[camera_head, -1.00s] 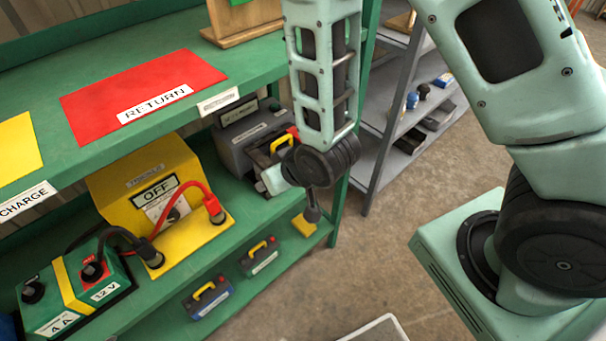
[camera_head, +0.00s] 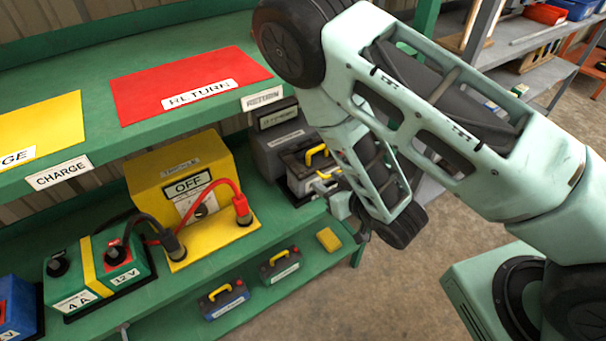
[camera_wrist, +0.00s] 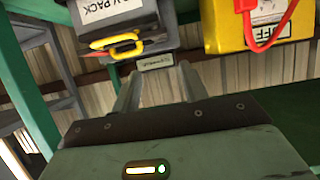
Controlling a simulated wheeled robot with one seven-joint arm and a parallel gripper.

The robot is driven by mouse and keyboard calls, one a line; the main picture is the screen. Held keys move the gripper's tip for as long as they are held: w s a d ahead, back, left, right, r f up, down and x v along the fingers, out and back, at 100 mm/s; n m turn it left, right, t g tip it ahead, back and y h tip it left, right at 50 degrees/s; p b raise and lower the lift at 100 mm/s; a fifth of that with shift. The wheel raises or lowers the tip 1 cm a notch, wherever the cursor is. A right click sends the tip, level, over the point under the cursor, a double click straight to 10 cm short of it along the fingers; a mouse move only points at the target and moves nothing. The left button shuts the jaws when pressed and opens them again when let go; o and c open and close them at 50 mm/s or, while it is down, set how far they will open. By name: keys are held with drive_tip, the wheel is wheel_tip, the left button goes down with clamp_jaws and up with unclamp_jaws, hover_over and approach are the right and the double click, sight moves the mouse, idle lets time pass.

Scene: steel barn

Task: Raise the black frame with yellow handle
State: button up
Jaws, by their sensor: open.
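The black frame with the yellow handle (camera_head: 315,154) tops a pale pack at the right end of the middle shelf, beside a dark grey box. In the wrist view the yellow handle (camera_wrist: 118,46) shows at upper left, under a label ending "V PACK". My gripper (camera_head: 334,190) is just in front of and to the right of the pack in the head view, partly hidden by my arm. In the wrist view my gripper (camera_wrist: 159,84) is open, with nothing between its fingers. The handle lies beyond and left of the fingertips, apart from them.
A yellow charger marked OFF (camera_head: 184,183), with red and black cables, stands left of the pack. A green 12 V box (camera_head: 98,265) is farther left. A blue pack (camera_head: 224,300) and a dark pack (camera_head: 281,267) sit below. The upper shelf has a red RETURN mat (camera_head: 190,84).

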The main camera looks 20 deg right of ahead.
sight(294, 164)
drive_tip(key=b+x, duration=0.6)
drive_tip(key=x, duration=0.8)
drive_tip(key=shift+w+a+f, duration=0.1)
drive_tip(key=shift+w+f, duration=0.1)
drive_tip(key=shift+w, duration=0.05)
drive_tip(key=c, duration=0.7)
drive_tip(key=o, duration=0.3)
